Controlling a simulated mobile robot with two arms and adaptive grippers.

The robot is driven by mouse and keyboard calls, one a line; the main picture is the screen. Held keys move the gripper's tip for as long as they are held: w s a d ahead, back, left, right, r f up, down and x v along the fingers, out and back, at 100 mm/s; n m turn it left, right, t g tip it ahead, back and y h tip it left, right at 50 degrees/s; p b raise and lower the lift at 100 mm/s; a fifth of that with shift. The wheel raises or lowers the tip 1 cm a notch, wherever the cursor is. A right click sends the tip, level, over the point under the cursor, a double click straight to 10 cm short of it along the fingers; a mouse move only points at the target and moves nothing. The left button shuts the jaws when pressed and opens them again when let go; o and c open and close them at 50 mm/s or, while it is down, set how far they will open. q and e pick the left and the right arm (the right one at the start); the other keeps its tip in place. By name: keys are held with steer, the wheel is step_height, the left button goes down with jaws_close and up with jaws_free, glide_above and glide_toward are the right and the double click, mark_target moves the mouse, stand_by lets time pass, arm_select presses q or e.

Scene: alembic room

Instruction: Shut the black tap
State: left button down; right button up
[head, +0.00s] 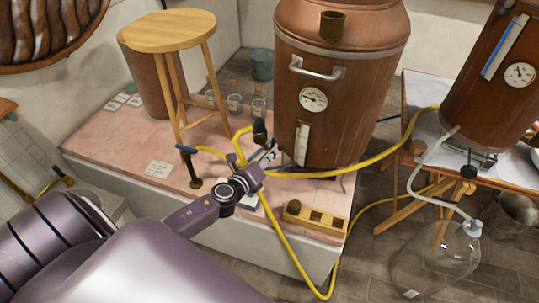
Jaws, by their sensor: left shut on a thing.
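The black tap (260,131) stands on the yellow pipework in front of the large copper vessel, above the pink tiled platform. My left gripper (268,153) reaches in from the lower left, with its fingers shut at the tap, just below its black top. The gripper hides the tap's lower part, so the exact contact is hard to see. A second tap with a blue handle (187,149) is to the left on the same yellow line. My right gripper is not in view.
The copper vessel (345,110) with a gauge stands close behind the tap. A wooden stool (168,32) is at the left. Yellow hose (350,170) runs right, towards a table with another vessel (492,95). A glass flask (440,255) stands at the lower right.

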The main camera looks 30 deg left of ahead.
arm_select(q)
steer(key=shift+w+d+n+g+y+b, duration=0.4)
steer(key=shift+n+g+y+b, duration=0.6)
steer(key=shift+n+y, duration=0.75)
steer(key=shift+w+d+n+g+y+b, duration=0.45)
steer(key=shift+n+g+y+b, duration=0.55)
steer(key=shift+n+y, duration=0.7)
steer(key=shift+w+d+n+g+y+b, duration=0.4)
steer(key=shift+n+g+y+b, duration=0.6)
steer(key=shift+n+y, duration=0.75)
steer(key=shift+m+y, duration=0.3)
steer(key=c, duration=1.9)
jaws_free()
steer(key=shift+c, duration=0.2)
